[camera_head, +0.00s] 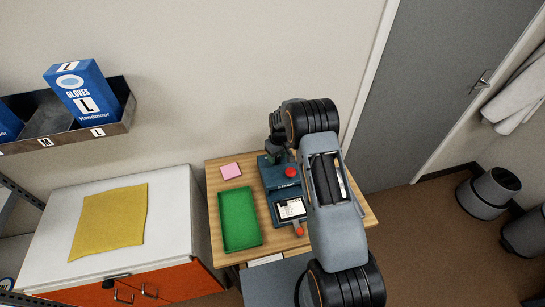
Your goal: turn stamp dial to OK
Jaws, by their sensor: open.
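A blue-teal stamp device (268,177) stands on the small wooden table. It has a round red knob (291,172) on its upper part and a white printed card (291,208) on its lower part. An orange-red knob (299,232) shows at its front end. I cannot make out the dial's markings or where it points. My gripper (279,157) is over the back end of the device, pointing down and open. The fingertips are small and dark, and I cannot tell whether they touch the device. My arm hides the right side of the device.
A green tray (240,220) and a pink pad (231,171) lie left of the device on the wooden table (215,185). A white cabinet with a yellow cloth (108,222) stands at left. A glove box (83,92) sits on the wall shelf. Bins (489,193) stand at right.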

